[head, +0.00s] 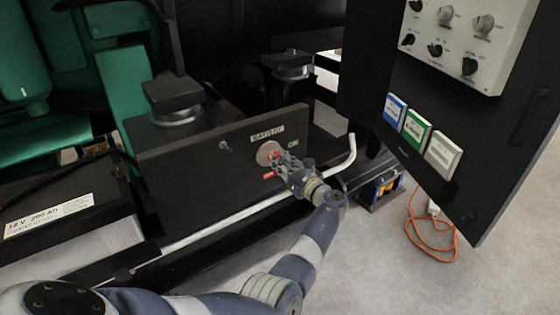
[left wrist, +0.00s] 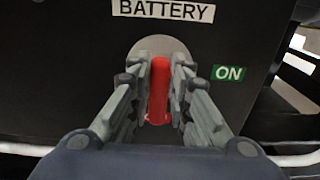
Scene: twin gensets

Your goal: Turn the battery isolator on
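The battery isolator is a round grey plate (head: 266,150) with a red handle (left wrist: 160,88) on a dark panel, under a BATTERY label (left wrist: 163,10). In the left wrist view the handle stands upright in the picture. A green ON label (left wrist: 229,73) is to its right. A red label (head: 269,175) shows below the plate in the head view, too small to read surely. My left gripper (head: 285,167) is at the isolator, its fingers close on both sides of the handle, seemingly shut on it. The fingers hide parts of the plate. My right gripper is not in view.
A pale bent pipe (head: 230,220) runs along the panel's foot and curves up at its right end. A dark cabinet door with a grey control panel (head: 465,40) stands at right. A battery (head: 75,225) is at left. An orange cable (head: 430,235) lies on the floor.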

